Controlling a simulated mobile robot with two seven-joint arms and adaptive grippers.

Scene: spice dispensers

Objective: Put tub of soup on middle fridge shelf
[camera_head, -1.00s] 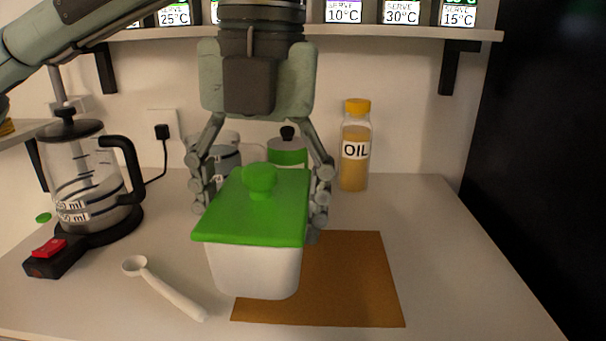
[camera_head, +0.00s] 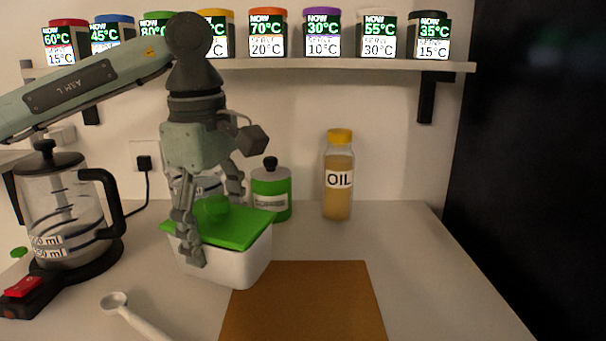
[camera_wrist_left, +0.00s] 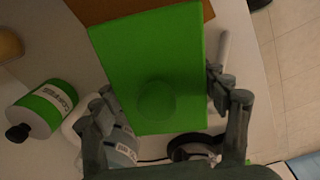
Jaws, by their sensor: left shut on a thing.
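The tub of soup is a white box (camera_head: 250,262) with a green lid (camera_head: 245,228) and a round green knob. My left gripper (camera_head: 212,222) comes down over it from above, with its fingers on either side. It is shut on the tub. The tub is at the back left of the brown board, turned at an angle; I cannot tell whether it touches the counter. In the left wrist view the green lid (camera_wrist_left: 150,55) fills the middle between the two fingers. The fridge and its shelf are not in view. My right gripper is not in view.
A kettle (camera_head: 62,215) stands left, with a white spoon (camera_head: 135,318) in front. A green coffee jar (camera_head: 270,192) and an oil bottle (camera_head: 338,180) stand behind. A brown board (camera_head: 305,305) lies in front. A shelf (camera_head: 350,65) of spice dispensers hangs above. The counter's right side is clear.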

